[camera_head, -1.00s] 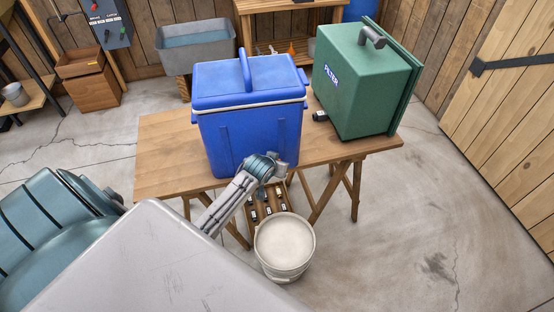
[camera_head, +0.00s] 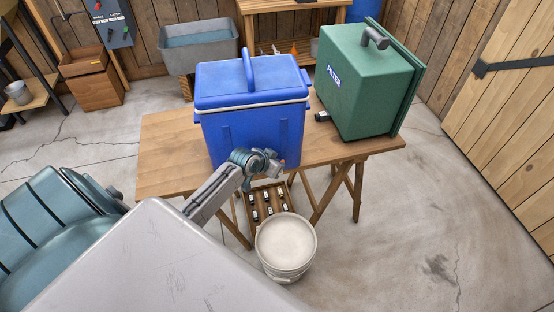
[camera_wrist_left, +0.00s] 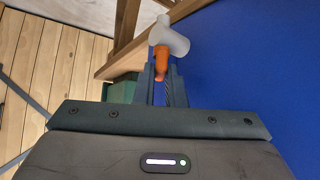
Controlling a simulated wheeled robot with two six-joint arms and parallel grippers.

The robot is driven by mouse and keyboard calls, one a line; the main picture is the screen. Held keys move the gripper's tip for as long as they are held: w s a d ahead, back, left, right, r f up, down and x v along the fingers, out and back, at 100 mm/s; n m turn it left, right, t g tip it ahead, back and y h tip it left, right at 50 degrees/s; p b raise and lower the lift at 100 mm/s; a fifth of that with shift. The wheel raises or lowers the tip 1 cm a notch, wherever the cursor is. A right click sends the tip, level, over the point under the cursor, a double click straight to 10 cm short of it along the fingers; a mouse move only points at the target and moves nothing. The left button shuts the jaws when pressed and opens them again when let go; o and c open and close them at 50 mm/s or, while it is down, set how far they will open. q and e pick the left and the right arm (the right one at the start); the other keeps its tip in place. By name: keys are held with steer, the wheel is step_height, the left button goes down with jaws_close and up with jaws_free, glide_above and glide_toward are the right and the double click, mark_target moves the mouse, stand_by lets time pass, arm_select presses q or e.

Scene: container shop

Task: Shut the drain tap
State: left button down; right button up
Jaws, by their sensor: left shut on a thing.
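The blue cooler (camera_head: 250,115) stands on the wooden table with its lid closed. In the left wrist view its blue wall (camera_wrist_left: 255,80) fills the right side. The drain tap has a white body (camera_wrist_left: 170,38) and an orange handle (camera_wrist_left: 161,62). My left gripper (camera_wrist_left: 161,75) is shut on the orange handle. In the head view the left gripper (camera_head: 275,168) is low at the cooler's front right, and most of the tap is hidden behind it. My right gripper is not in view.
A white bucket (camera_head: 286,245) stands on the floor below the table's front edge. A wooden crate with several small items (camera_head: 265,203) is under the table. The green filter box (camera_head: 362,85) stands on the table's right. The table's left side (camera_head: 165,150) is clear.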

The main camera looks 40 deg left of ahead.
arm_select(q)
steer(key=c, duration=1.5)
jaws_free()
steer(key=shift+c, duration=0.2)
steer(key=shift+o, duration=0.2)
steer(key=b+v, duration=0.2)
steer(key=v, duration=0.8)
steer(key=shift+s+r, duration=0.2)
steer(key=shift+r, duration=0.1)
steer(key=shift+b, duration=0.3)
